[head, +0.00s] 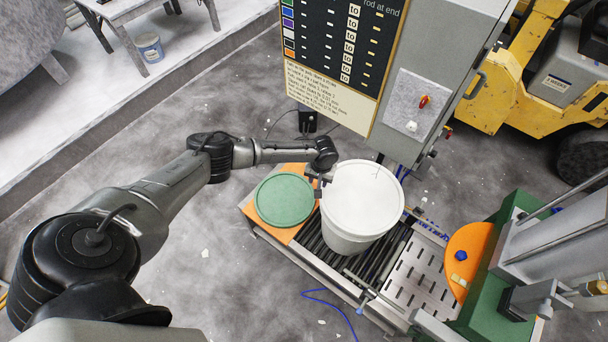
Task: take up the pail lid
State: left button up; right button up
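The green round pail lid (284,200) lies flat on an orange board (249,212) at the left end of a roller stand. A white pail (349,240) stands upright on the rollers just right of the lid; its round top is white. My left arm reaches in from the left, and my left gripper (318,184) is at the lid's right edge, beside the pail's rim. Its fingers are small and dark here, so I cannot tell whether they grip the lid or touch the pail. My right gripper is not in view.
The roller stand (323,245) continues right into a slotted metal plate (419,277). A green press with an orange disc (468,262) stands at its right end. A tall grey cabinet with a chart (345,50) rises behind the pail. A blue cable (330,301) lies on the floor in front.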

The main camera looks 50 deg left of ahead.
pick_arm(q)
jog(key=shift+w+d+n, duration=0.25)
jog(key=shift+d+n, duration=0.25)
jog(key=shift+n, duration=0.05)
jog(key=shift+w+d+n, duration=0.25)
jog(key=shift+d+n, duration=0.2)
jog(key=shift+n, duration=0.4)
jog(key=shift+a+f, duration=0.1)
jog(key=shift+a, duration=0.05)
jog(key=shift+f+b, duration=0.7)
jog(key=shift+b, duration=0.15)
notch_tip(320, 180, down, 7)
jog(key=b, duration=0.7)
jog(key=shift+b, duration=0.4)
jog(key=shift+r+p, duration=0.3)
jog(key=shift+r, duration=0.1)
jog(key=shift+c, duration=0.5)
grip_shut()
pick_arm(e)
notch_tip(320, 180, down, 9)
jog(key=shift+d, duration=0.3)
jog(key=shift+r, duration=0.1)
